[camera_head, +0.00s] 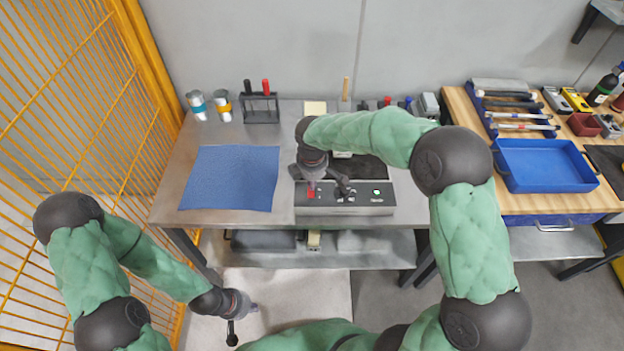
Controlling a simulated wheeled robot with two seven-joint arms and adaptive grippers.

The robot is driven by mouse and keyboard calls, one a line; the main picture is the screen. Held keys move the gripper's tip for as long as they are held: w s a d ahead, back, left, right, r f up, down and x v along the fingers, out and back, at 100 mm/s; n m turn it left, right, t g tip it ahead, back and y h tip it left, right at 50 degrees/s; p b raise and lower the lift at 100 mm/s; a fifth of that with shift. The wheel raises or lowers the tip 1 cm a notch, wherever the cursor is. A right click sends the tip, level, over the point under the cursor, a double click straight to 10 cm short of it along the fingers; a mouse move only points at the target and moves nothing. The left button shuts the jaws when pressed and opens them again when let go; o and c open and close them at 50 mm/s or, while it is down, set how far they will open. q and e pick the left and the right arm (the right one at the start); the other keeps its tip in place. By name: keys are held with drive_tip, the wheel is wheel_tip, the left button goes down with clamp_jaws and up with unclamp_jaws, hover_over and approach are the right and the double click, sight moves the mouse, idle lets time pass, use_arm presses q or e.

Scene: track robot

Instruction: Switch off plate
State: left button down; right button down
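The plate (372,209) is a grey and black device on the metal table, with a dark top and a light front panel. A green light (376,192) glows on the right of its panel, and a red switch (311,195) shows on the left. My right gripper (328,190) is over the left part of the panel, close to the red switch, and hides part of the plate. Contact and finger opening are unclear. My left gripper (232,330) hangs low in front of the table, away from the plate; its fingers are too small to judge.
A blue mat (230,178) lies left of the plate. Two cups and a rack (261,108) with black and red handles stand behind it. A wooden bench with a blue tray (545,167) and tools is right. A yellow mesh fence (70,100) borders the left.

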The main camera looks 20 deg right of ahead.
idle(0.3)
drive_tip(key=shift+w+f, duration=0.1)
drive_tip(key=shift+f, duration=0.2)
drive_tip(key=shift+p, duration=0.3)
drive_tip(key=shift+s+a+r, duration=0.15)
drive_tip(key=shift+s+r, duration=0.15)
drive_tip(key=shift+s, duration=0.4)
drive_tip(key=shift+r+p, duration=0.15)
drive_tip(key=shift+p, duration=0.2)
